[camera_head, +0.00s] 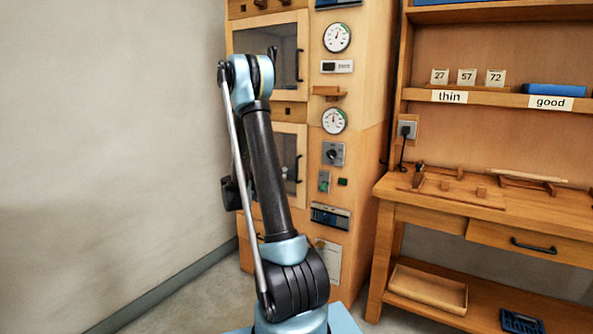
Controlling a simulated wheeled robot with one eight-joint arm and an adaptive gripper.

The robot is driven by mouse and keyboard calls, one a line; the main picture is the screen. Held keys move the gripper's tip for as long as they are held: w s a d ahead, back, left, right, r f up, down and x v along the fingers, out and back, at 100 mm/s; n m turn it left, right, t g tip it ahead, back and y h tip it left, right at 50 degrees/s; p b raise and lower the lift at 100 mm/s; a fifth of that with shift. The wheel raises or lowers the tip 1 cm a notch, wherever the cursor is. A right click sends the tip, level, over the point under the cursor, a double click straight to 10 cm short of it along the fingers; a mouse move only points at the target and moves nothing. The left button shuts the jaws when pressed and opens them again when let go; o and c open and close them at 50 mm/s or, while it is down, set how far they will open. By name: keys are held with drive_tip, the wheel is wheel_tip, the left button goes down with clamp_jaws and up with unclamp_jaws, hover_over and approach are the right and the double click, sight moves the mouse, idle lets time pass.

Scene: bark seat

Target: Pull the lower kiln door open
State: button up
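The wooden kiln cabinet (350,190) stands against the wall, with two doors one above the other. The lower kiln door (298,133) has a pale wooden frame, a dark window and a dark upright handle (297,168) on its right side. It looks shut, and my arm covers its left and middle parts. The upper kiln door (268,27) also has a dark window and a handle (299,65), and looks shut. My arm rises in front of the cabinet. A dark part of it shows left of the lower door. My gripper's fingers are hidden, apparently behind my arm.
Gauges (334,120) and controls (333,154) line the cabinet's right panel. A workbench (430,192) with shelves stands to the right, with wooden pieces, a drawer (510,238) and a low tray (425,300). Bare wall (100,130) lies left.

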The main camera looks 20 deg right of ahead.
hover_over(297, 182)
drive_tip(key=shift+w+d, duration=0.1)
drive_tip(key=shift+w, duration=0.3)
clamp_jaws()
drive_tip(key=shift+d, duration=0.1)
